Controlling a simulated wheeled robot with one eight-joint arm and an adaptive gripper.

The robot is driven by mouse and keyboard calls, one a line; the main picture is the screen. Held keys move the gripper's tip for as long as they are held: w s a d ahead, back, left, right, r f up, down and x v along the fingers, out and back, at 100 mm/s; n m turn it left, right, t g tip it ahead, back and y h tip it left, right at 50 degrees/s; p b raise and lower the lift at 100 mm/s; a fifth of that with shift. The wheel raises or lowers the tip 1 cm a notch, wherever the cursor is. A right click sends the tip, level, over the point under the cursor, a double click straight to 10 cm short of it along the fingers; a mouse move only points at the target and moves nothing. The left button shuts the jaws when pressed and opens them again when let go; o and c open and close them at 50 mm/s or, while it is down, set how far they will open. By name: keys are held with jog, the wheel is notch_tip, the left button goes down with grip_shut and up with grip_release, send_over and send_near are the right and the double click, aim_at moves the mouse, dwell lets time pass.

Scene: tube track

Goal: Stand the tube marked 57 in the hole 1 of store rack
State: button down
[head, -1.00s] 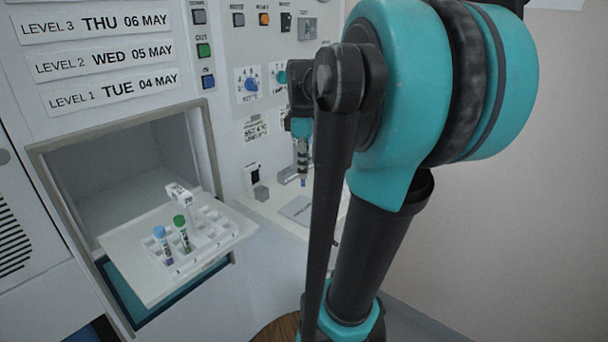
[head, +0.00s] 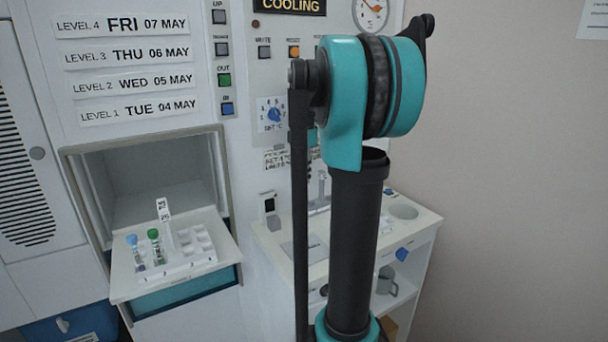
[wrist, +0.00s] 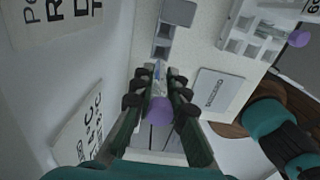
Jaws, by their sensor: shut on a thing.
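My gripper (wrist: 161,92) is shut on a tube with a purple cap (wrist: 159,110), seen in the wrist view. Its clear end shows between the fingertips; I cannot read its number. In the head view my gripper is mostly hidden behind my arm. A white rack (head: 200,240) sits on the fold-out shelf at the left. A blue-capped tube (head: 133,240) and a green-capped tube (head: 154,235) stand at its left side, with several empty holes to the right. The held tube is apart from that rack. Hole numbers are unreadable.
The open hatch (head: 68,165) frames the shelf (head: 125,285). A white counter (head: 425,222) with a round hole stands at the right, partly behind my arm. In the wrist view, a white rack (wrist: 240,45) and another purple cap (wrist: 298,39) show at upper right.

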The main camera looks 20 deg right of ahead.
aim_at(304, 192)
jog(key=shift+f, duration=1.95)
jog(key=shift+f, duration=1.6)
dwell(0.4)
jog(key=c, duration=1.4)
grip_release()
jog(key=shift+c, duration=0.2)
notch_tip(304, 192, up, 12)
